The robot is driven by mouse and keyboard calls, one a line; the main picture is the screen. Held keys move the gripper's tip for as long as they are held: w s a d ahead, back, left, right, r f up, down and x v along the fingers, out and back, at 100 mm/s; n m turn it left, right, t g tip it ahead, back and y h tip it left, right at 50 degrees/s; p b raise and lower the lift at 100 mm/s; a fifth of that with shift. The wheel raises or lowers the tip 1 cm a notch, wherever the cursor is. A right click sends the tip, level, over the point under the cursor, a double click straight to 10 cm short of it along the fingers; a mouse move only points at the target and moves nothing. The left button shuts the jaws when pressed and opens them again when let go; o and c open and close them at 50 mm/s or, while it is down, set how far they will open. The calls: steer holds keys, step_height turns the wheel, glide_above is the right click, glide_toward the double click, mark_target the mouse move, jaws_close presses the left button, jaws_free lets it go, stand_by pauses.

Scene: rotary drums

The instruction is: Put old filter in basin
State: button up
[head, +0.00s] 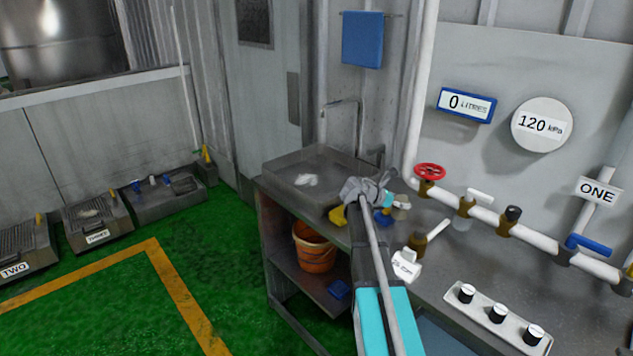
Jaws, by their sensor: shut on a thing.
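My gripper (367,189) is near the right front corner of the grey metal basin (278,180) on the bench. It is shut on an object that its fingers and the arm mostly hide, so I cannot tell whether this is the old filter. A small whitish patch or thing (306,180) shows on the basin floor, too unclear to name. A thin tap (358,118) rises behind the basin. No other thing in view can be made out clearly as the old filter.
Pipes with a red valve wheel (430,171) run along the right. An orange bucket (315,250) stands on the lower shelf.

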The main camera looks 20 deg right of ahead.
steer(key=shift+w, duration=0.1)
stand_by(0.3)
steer(key=shift+w+r, duration=0.15)
steer(key=shift+w, duration=0.15)
steer(key=w+a+r+n+t+y+p, duration=0.1)
steer(key=w+a+r+n+t+p, duration=0.2)
steer(key=w+a, duration=0.4)
steer(key=w+a+r+n+t+y+p, duration=0.1)
steer(key=w+a+r+n+t+p, duration=0.2)
steer(key=w+a, duration=0.4)
steer(key=w+r+t+p, duration=0.1)
steer(key=w, duration=0.7)
steer(key=shift+n+t, duration=0.3)
steer(key=shift+w, duration=0.1)
steer(key=w+f+b, duration=0.8)
steer(key=w+f, duration=0.1)
steer(key=w, duration=0.4)
steer(key=shift+b, duration=0.4)
